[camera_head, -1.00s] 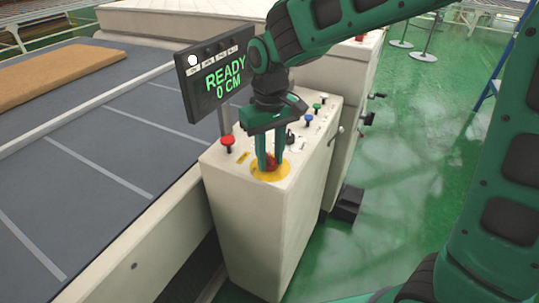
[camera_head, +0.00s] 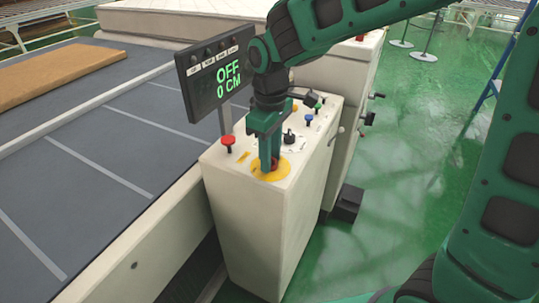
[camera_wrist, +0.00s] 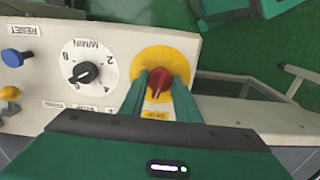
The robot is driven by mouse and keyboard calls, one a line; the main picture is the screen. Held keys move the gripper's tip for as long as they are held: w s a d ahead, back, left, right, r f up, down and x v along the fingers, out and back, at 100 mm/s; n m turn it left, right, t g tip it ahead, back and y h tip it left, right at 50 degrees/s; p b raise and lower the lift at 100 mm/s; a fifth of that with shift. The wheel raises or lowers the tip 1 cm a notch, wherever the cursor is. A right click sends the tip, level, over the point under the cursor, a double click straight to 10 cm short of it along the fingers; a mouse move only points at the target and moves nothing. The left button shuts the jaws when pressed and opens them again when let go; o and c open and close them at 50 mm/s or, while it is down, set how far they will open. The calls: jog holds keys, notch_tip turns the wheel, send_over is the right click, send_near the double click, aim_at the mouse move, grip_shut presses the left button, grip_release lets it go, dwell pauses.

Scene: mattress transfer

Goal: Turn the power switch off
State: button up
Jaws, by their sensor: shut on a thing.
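The power switch is a red rotary knob (camera_wrist: 160,84) on a round yellow plate (camera_wrist: 184,57), on top of a cream control box (camera_head: 240,220). In the head view the knob (camera_head: 275,163) is partly hidden by my fingers. My gripper (camera_head: 269,160) points down at it, and in the wrist view its fingers (camera_wrist: 158,92) are shut on the knob from both sides. The display screen (camera_head: 217,78) above the box reads "OFF" and "0 CM" in green.
A red button (camera_head: 228,141) stands left of the switch. A black dial (camera_wrist: 86,73) and a blue button (camera_wrist: 13,57) sit on the same panel. A brown mattress (camera_head: 60,72) lies on the grey conveyor (camera_head: 90,150). Green floor is open at the right.

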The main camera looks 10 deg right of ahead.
jog(key=n, duration=0.6)
jog(key=shift+w+d, duration=0.15)
jog(key=n, duration=0.5)
jog(key=shift+w+r+n, duration=0.1)
jog(key=shift+n, duration=0.3)
jog(key=o, duration=1)
jog(key=shift+o, duration=0.2)
notch_tip(320, 180, up, 11)
jog(key=shift+f, duration=0.2)
